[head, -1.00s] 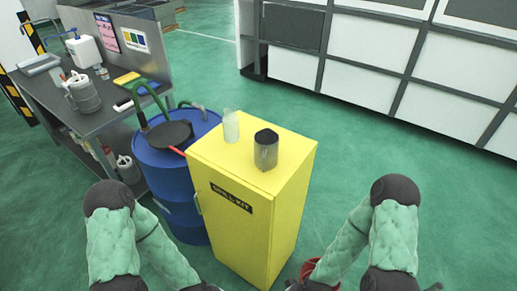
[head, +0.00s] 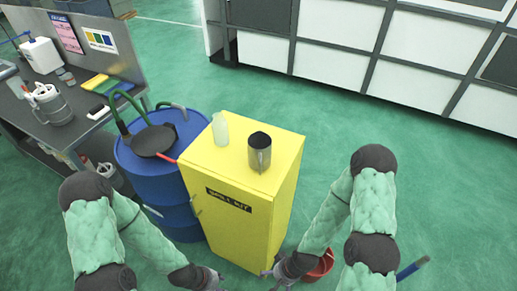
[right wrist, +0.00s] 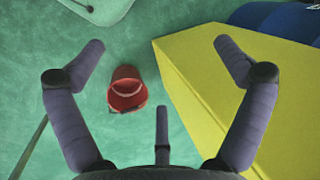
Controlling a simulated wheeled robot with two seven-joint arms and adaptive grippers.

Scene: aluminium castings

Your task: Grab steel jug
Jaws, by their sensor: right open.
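The steel jug (head: 260,155) stands upright on the top of the yellow cabinet (head: 228,180), close to its right edge. It is grey metal with a dark open mouth, and a handle seems to face me. My right gripper (head: 272,275) is low in front of the cabinet, well below the jug. In the right wrist view the right gripper (right wrist: 158,48) is open and empty, and the jug is not visible there. My left gripper (head: 212,279) is at the bottom edge, left of the right one and apart from the jug; its jaws are too small to read.
A pale translucent bottle (head: 220,129) stands left of the jug on the cabinet. A red bucket (right wrist: 126,92) is on the floor. A workbench (head: 72,132) with containers stands left.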

